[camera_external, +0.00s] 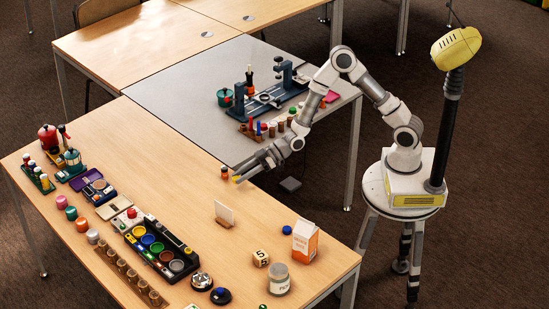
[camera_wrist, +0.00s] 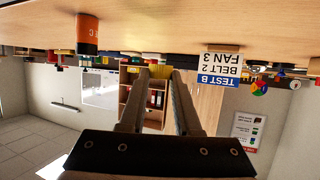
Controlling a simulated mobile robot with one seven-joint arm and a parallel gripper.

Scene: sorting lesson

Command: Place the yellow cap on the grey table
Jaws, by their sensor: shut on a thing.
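The yellow cap (camera_external: 236,179) is at the tip of my gripper (camera_external: 241,175), low over the right edge of the near wooden table. In the wrist view the yellow cap (camera_wrist: 160,72) sits between the two fingertips, and my gripper (camera_wrist: 158,75) is shut on it. I cannot tell whether the cap touches the wood. The grey table (camera_external: 180,88) adjoins the wooden table, behind my gripper; its left part is bare.
A small orange, dark-topped cylinder (camera_external: 224,173) stands just left of my gripper. A white card (camera_external: 224,213) stands in front. On the grey table's right part are a blue fixture (camera_external: 268,101), a green pot (camera_external: 224,97) and a rack of pegs (camera_external: 262,134).

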